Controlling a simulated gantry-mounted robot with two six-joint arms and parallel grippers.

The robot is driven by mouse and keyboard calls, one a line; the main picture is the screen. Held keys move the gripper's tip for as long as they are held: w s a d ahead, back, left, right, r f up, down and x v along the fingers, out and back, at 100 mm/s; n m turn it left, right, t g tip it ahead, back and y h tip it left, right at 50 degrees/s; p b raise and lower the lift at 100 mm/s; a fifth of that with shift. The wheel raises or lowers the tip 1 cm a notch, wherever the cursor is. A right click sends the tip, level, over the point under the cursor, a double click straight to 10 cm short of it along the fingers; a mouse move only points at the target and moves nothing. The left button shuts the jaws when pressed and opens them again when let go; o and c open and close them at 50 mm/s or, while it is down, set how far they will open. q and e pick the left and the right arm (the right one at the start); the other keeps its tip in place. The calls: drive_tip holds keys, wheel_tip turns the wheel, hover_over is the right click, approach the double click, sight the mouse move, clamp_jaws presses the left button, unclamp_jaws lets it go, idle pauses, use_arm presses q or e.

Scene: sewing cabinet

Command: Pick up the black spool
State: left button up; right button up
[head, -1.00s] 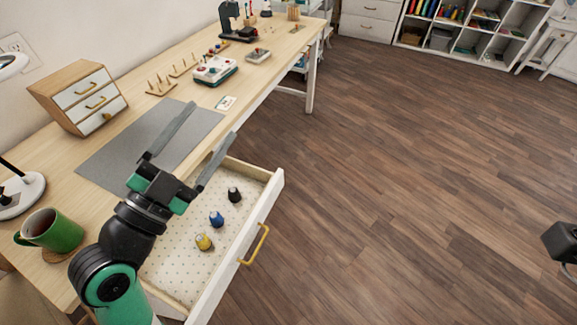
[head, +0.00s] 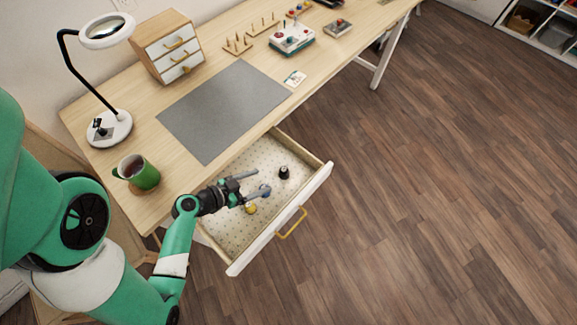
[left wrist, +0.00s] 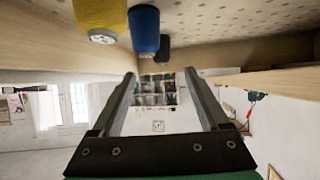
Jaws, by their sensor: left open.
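The black spool (head: 284,172) stands in the open drawer (head: 238,232), toward its far end. It also shows in the left wrist view (left wrist: 162,50), partly behind the blue spool (left wrist: 145,30). My left gripper (head: 262,181) is open and empty over the drawer. Its fingers point right toward the black spool, with a gap left between them and it. The blue spool (head: 265,190) is beside the fingertips and partly hidden in the head view. The yellow spool (head: 250,208) is nearer, below the gripper. My right gripper is not in view.
The drawer front with its yellow handle (head: 292,223) and the table edge bound the spools. On the table are a grey mat (head: 222,110), a green mug (head: 138,172), a lamp (head: 108,128) and a small drawer chest (head: 167,48). The floor at right is clear.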

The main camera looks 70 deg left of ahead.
sight(280, 173)
use_arm(q)
drive_tip(key=shift+a, duration=0.25)
drive_tip(key=shift+w+a+f+b, duration=0.15)
drive_tip(key=shift+w+f+b, duration=0.1)
drive_tip(key=shift+b, duration=0.1)
drive_tip(key=b+x, duration=0.1)
drive_tip(key=x, duration=0.4)
drive_tip(key=shift+w+a, duration=0.1)
drive_tip(key=shift+w, duration=0.35)
drive_tip(key=shift+w+f+b, duration=0.2)
drive_tip(key=shift+f+b, duration=0.05)
drive_tip(key=shift+b, duration=0.1)
drive_tip(key=b+x, duration=0.1)
drive_tip(key=x, duration=0.3)
drive_tip(key=shift+w+f, duration=0.15)
drive_tip(key=shift+w, duration=0.15)
clamp_jaws()
